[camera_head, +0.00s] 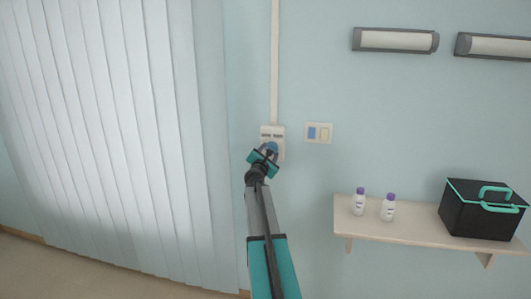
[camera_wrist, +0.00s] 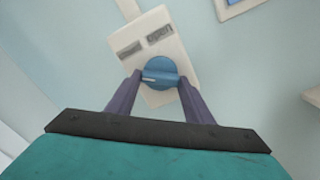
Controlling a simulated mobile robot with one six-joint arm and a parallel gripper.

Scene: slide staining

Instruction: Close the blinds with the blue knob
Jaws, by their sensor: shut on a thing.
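The blue knob (camera_wrist: 160,73) sits on a white wall plate (camera_wrist: 152,28) with two grey labels above it, one reading "open". The knob's pale pointer mark lies toward the left in the wrist view. My gripper (camera_wrist: 160,84) has its two fingers on either side of the knob, shut on it. In the head view my gripper (camera_head: 265,155) is at the wall plate (camera_head: 279,131) and covers much of the knob (camera_head: 269,147). The white vertical blinds (camera_head: 120,120) hang at the left, their slats spread across the window area.
A switch plate (camera_head: 318,133) with a blue and a cream rocker is just right of the knob's plate. A wall shelf (camera_head: 420,230) at the lower right holds two purple-capped bottles (camera_head: 373,206) and a black case (camera_head: 481,209). Two lamps (camera_head: 395,40) are above.

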